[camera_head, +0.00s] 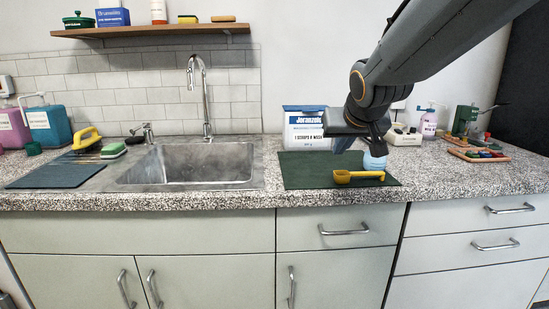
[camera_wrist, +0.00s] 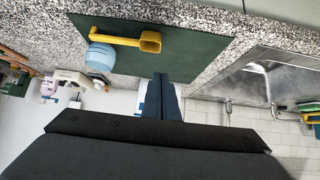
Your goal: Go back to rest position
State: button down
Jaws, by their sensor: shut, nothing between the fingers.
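My gripper (camera_head: 354,146) is above the back part of the dark green mat (camera_head: 300,180), in front of the white and blue box (camera_head: 303,125). In the wrist view my gripper (camera_wrist: 160,78) has its fingers together and empty. A yellow scoop (camera_head: 358,176) lies on the mat near its front right. It also shows in the wrist view (camera_wrist: 125,40), apart from the fingers. A light blue round item (camera_head: 375,161) stands behind the scoop, partly hidden by my gripper in the head view.
A steel sink (camera_head: 190,165) with a tall faucet (camera_head: 204,95) is to the left. Teal and purple bottles stand far left. A pink-white bottle (camera_head: 428,124), a green machine (camera_head: 464,120) and a tray (camera_head: 478,155) stand at right. A wooden shelf (camera_head: 150,30) hangs above.

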jog(key=s+d+f+g+p, duration=0.1)
jog(key=s+f+g+p, duration=0.3)
jog(key=s, duration=1)
jog(key=s+d+f+g+p, duration=0.2)
jog(key=s+f+g+p, duration=0.3)
jog(key=s+f, duration=0.5)
jog(key=s, duration=0.4)
jog(key=shift+s+f+g, duration=0.2)
jog(key=shift+f+g, duration=0.05)
jog(key=shift+g, duration=0.05)
